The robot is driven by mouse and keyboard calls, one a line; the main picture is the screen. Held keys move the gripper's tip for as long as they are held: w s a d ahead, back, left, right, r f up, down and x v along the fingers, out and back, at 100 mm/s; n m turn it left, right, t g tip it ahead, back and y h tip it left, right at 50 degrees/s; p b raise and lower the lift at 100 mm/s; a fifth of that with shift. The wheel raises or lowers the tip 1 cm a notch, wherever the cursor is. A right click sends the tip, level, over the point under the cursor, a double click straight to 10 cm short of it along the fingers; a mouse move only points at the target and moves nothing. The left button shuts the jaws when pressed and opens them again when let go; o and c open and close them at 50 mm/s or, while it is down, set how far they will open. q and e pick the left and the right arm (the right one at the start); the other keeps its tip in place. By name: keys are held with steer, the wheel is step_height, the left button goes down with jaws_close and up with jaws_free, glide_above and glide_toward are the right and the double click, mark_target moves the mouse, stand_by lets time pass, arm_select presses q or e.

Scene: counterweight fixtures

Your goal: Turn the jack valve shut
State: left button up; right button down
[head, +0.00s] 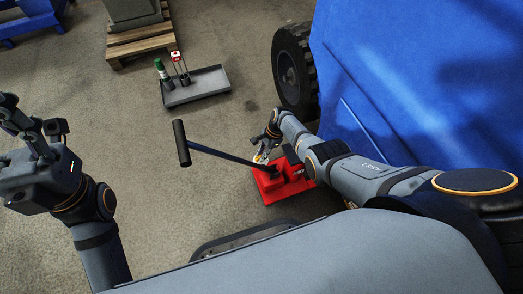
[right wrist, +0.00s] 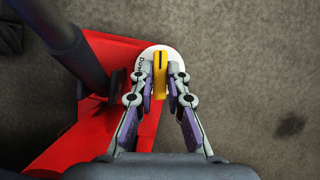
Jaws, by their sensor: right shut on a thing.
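The red jack (head: 287,184) sits on the floor, with its long dark handle (head: 222,153) sloping up to the left. In the right wrist view the red jack body (right wrist: 75,135) fills the left side. The yellow valve knob (right wrist: 160,74) stands over a white round label whose lettering is partly covered. My right gripper (right wrist: 161,85) is shut on the yellow valve, one finger on each side. In the head view my right gripper (head: 265,151) is at the jack, small and partly hidden. My left gripper (head: 22,135) is raised at the left edge, far from the jack; its fingertips are unclear.
A grey tray (head: 205,90) with a green bottle (head: 161,70) and a red-and-white item (head: 176,57) lies on the floor behind the jack. A large blue body with a black wheel (head: 293,70) stands at right. A wooden pallet (head: 138,42) is at the back.

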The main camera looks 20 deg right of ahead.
steer(key=shift+d+m+t+p, duration=0.15)
steer(key=shift+m+t+p, duration=0.25)
steer(key=shift+m+p, duration=0.55)
steer(key=shift+m, duration=0.25)
steer(key=c, duration=1.3)
jaws_free()
steer(key=shift+c, duration=0.2)
steer(key=v, duration=1.2)
steer(key=shift+s, duration=0.1)
